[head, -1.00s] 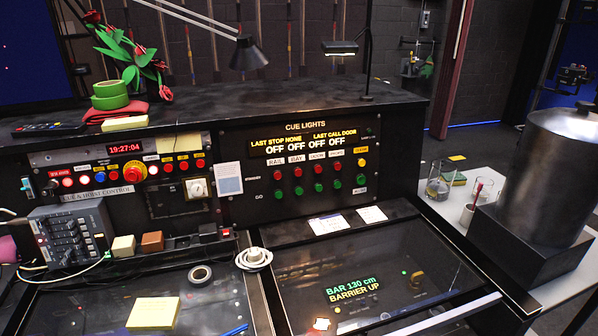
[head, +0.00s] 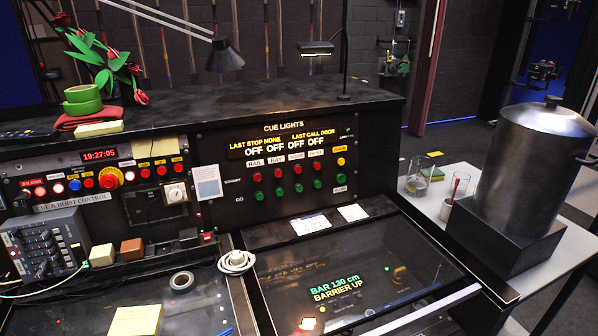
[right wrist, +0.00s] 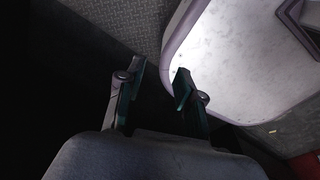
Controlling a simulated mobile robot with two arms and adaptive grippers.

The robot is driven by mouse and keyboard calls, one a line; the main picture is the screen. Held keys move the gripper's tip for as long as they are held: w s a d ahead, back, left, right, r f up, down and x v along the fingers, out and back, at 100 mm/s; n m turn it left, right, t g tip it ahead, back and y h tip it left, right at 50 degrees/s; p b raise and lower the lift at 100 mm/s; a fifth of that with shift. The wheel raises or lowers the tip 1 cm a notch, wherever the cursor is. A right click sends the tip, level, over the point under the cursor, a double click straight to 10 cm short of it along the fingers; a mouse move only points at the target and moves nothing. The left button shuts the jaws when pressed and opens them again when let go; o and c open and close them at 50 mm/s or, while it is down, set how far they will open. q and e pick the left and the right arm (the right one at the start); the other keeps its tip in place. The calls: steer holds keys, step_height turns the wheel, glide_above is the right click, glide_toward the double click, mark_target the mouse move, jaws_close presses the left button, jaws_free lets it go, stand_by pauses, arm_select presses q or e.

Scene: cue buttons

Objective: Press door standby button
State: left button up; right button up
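The cue lights panel (head: 215,150) stands upright on the console in the head view. Its upper row holds red buttons and its lower row green ones. The door standby button (head: 297,171) is the red one under the third label, which appears to read DOOR. The green door button (head: 297,188) sits below it. My left gripper is out of view.
The hoist panel (head: 55,208) with a red knob lies left of the cue panel. A glass-topped screen (head: 400,245) reads "BAR 130 cm, BARRIER UP". A white coiled cable (head: 237,262) sits before the panel. A metal urn (head: 535,165) stands on a side table at right.

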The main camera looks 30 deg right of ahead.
jaws_close()
stand_by(1.1)
